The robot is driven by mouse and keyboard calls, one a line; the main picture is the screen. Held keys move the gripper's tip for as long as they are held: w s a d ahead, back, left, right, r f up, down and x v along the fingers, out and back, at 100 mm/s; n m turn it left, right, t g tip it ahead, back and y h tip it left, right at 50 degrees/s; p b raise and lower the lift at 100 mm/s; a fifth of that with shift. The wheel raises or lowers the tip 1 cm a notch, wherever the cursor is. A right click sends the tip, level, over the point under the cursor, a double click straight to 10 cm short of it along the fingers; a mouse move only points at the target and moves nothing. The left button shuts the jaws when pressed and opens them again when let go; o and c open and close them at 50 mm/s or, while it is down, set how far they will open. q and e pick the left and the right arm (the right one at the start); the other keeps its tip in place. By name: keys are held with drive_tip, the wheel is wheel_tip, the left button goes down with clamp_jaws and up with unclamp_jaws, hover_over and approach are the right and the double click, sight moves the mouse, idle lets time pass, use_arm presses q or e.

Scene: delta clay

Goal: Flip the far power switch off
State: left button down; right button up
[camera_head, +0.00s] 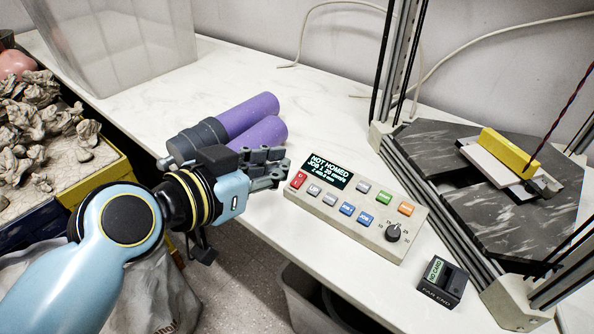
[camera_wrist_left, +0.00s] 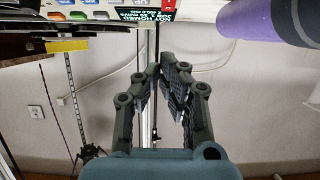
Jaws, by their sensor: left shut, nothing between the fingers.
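A small black box (camera_head: 442,284) with a green label lies at the front right of the white table in the head view. Its front lettering seems to read FAR END; the label and switch position are too small to read surely. My left gripper (camera_head: 272,164) is shut and empty, well to the left of this box. Its fingertips are by the left end of the beige control panel (camera_head: 335,217), near the red button (camera_head: 298,180); I cannot tell whether they touch. In the left wrist view the gripper (camera_wrist_left: 166,72) points toward the wall. My right gripper is not in view.
Purple cylinders (camera_head: 262,120) with dark ends lie behind my left gripper. A framed machine with a dark marbled plate (camera_head: 450,205) and a yellow block (camera_head: 507,150) stands at right. A clear bin (camera_head: 125,45) is at back left, grey lumps (camera_head: 40,120) at far left.

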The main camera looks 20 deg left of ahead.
sight(297, 188)
use_arm(q)
drive_tip(key=w+f, duration=0.1)
drive_tip(key=w+d+f, duration=0.1)
drive_tip(key=w, duration=0.1)
drive_tip(key=w+f+b, duration=0.1)
drive_tip(key=f, duration=0.1)
drive_tip(key=shift+w+d, duration=0.2)
drive_tip(key=shift+d, duration=0.1)
drive_tip(key=shift+w+d+f, duration=0.1)
drive_tip(key=shift+w+f, duration=0.2)
drive_tip(key=shift+f, duration=0.2)
drive_tip(key=shift+w+d+f, duration=0.1)
drive_tip(key=shift+w+f, duration=0.05)
drive_tip(key=shift+f, duration=0.2)
drive_tip(key=shift+s+a+f+b, duration=0.15)
drive_tip(key=shift+s+f+b, duration=0.1)
drive_tip(key=shift+s, duration=0.15)
drive_tip(key=shift+s+a+f+b, duration=0.1)
drive_tip(key=shift+s+b, duration=0.1)
drive_tip(key=shift+s, duration=0.3)
